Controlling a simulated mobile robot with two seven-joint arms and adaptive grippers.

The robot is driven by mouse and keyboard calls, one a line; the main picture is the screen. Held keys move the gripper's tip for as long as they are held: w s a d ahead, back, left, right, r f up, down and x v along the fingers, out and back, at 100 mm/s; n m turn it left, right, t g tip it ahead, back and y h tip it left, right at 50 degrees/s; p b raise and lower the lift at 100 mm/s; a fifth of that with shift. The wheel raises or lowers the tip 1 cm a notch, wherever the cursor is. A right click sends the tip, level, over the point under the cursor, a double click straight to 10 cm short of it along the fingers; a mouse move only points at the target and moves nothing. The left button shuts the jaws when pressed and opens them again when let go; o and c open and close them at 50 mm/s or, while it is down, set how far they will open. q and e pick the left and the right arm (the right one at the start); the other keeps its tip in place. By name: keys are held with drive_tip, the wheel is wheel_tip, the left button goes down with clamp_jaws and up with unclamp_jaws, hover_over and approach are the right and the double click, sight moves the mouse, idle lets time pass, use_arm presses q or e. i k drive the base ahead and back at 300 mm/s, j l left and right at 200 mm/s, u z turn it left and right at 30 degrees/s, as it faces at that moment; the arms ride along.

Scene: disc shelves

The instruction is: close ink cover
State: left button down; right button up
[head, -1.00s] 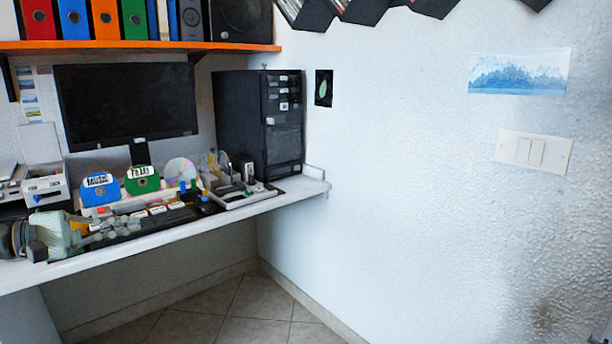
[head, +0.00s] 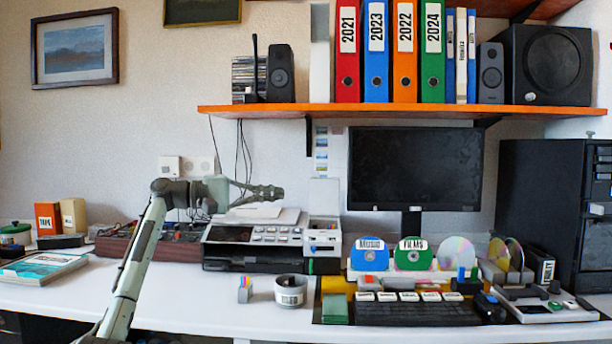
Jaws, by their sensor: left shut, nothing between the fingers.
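The printer (head: 255,245) stands on the white desk, left of the monitor. At its right end is a white ink unit (head: 322,264) with small coloured parts at its front. A pale panel (head: 324,194), which looks like the ink cover, stands upright above the back of this unit, so the unit appears open on top. My left gripper (head: 278,192) is shut and empty. It points right, above the printer and left of the upright panel, apart from it in the picture. My right gripper is out of view.
An orange shelf (head: 270,111) with binders and speakers hangs above. A monitor (head: 414,168), disc holders and a keyboard (head: 415,313) are at the right. The front-left desk is mostly clear.

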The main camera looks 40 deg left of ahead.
sight(324, 193)
drive_tip(key=i+j, duration=0.25)
drive_tip(key=j, duration=0.15)
drive_tip(key=i+j, duration=0.25)
drive_tip(key=j, duration=0.15)
drive_tip(key=i+j, duration=0.5)
drive_tip(key=j, duration=0.25)
